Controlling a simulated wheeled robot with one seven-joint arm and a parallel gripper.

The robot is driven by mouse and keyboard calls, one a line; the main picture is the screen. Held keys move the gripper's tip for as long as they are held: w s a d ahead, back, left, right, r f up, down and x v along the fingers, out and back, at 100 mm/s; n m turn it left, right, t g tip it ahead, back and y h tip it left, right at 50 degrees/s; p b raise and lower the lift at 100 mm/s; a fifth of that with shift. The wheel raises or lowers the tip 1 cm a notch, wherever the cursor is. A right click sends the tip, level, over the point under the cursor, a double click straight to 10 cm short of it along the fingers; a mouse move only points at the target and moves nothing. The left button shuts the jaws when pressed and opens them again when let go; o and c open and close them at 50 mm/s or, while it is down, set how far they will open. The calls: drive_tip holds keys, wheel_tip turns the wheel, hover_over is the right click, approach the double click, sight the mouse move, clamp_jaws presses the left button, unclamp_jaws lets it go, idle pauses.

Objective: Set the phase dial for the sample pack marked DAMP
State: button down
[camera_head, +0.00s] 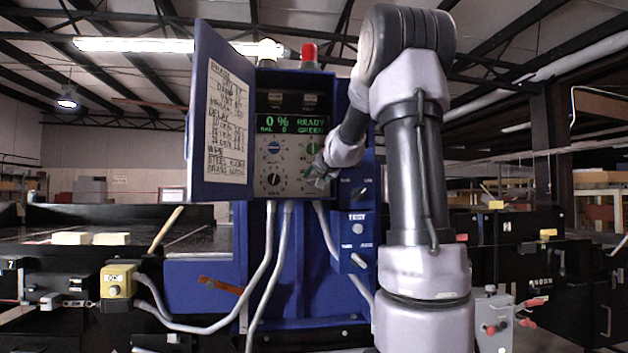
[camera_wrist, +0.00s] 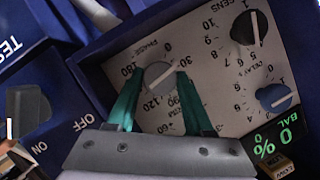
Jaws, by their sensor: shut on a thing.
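The phase dial (camera_wrist: 160,76) is a grey knob with a pale pointer line on the white panel (camera_wrist: 215,70). Its scale is partly covered by my fingers, and I cannot read its exact setting. My gripper (camera_wrist: 157,84) has its two teal fingers on either side of the knob, shut on it. In the head view my gripper (camera_head: 319,172) is at the right side of the control panel (camera_head: 290,185), and hides the dial there. A handwritten card (camera_head: 227,122) on the open cabinet door lists settings; its lines are mostly too small to read. No pack marked DAMP is readable.
The sens dial (camera_wrist: 249,27) and delay dial (camera_wrist: 275,97) are close by. The open blue door (camera_head: 208,60) bounds the panel's left side.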

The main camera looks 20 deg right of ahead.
drive_tip(key=m, duration=0.1)
drive_tip(key=m+t+y, duration=0.1)
drive_tip(key=m, duration=0.1)
drive_tip(key=shift+d+f+y, duration=0.1)
drive_tip(key=shift+f+y, duration=0.05)
drive_tip(key=shift+y, duration=0.15)
drive_tip(key=m+t+y, duration=0.1)
drive_tip(key=m, duration=0.2)
drive_tip(key=shift+f+t, duration=0.1)
drive_tip(key=shift+t, duration=0.2)
drive_tip(key=m+t, duration=0.1)
drive_tip(key=m, duration=0.2)
drive_tip(key=shift+f+m, duration=0.15)
drive_tip(key=shift+m, duration=0.15)
drive_tip(key=shift+m+t, duration=0.8)
drive_tip(key=shift+m, duration=1)
drive_tip(key=shift+c, duration=1.5)
unclamp_jaws()
